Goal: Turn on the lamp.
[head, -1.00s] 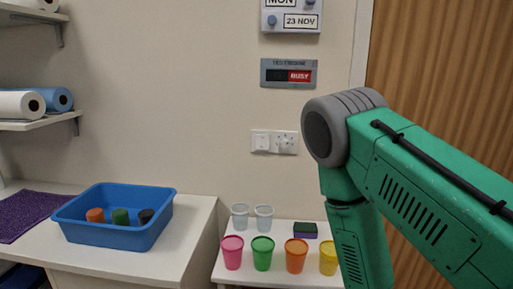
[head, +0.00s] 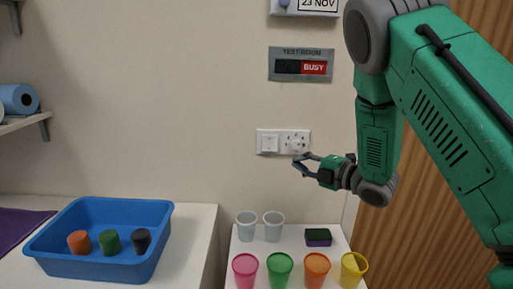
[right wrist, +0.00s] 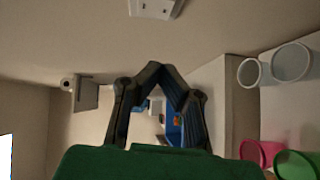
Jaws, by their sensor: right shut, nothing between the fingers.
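A white wall plate (head: 261,133) carries a square rocker switch (head: 269,144) on its left and a round dial (head: 296,144) on its right. No lamp can be made out. My right gripper (head: 297,162) is shut and empty, just below the dial and pointing left; whether it touches the plate cannot be told. In the right wrist view its fingertips (right wrist: 157,68) meet, and part of a white plate (right wrist: 152,9) shows at the top edge, apart from them. My left gripper is not in view.
Below stand several coloured cups, among them a pink cup (head: 245,271), two clear cups (head: 247,226) and a sponge (head: 318,237) on a low white table. A blue tray (head: 98,267) with three coloured pieces sits left. A sign (head: 300,65) hangs above.

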